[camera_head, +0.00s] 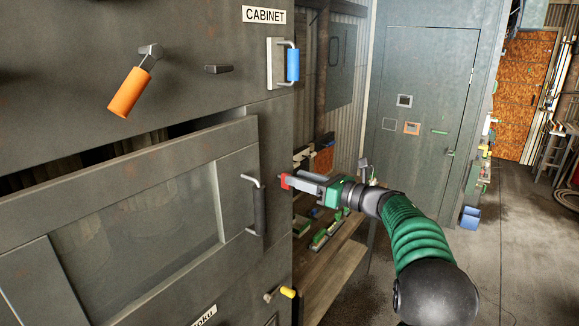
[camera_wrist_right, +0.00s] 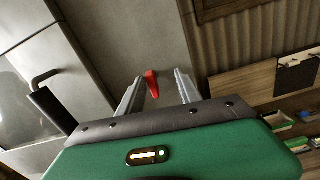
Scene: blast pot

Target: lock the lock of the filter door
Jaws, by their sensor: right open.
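The filter door seems to be the large grey windowed panel (camera_head: 150,205) at the left, with a black-gripped handle (camera_head: 260,208). A gap shows above its top edge; I cannot tell whether it is fully shut. A small red piece (camera_head: 285,181), probably the lock, sits just right of the handle on the cabinet's edge. My right gripper (camera_head: 291,181) reaches it from the right. In the right wrist view, my open fingers (camera_wrist_right: 157,90) lie on either side of the red piece (camera_wrist_right: 152,84), with space on both sides. My left gripper is not in view.
Above are an orange handle (camera_head: 129,92) and a blue handle (camera_head: 293,64) below the CABINET sign (camera_head: 264,15). A yellow-tipped lever (camera_head: 287,292) sticks out below. A wooden bench (camera_head: 335,262) with green items stands behind my right arm. Open floor (camera_head: 505,260) lies to the right.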

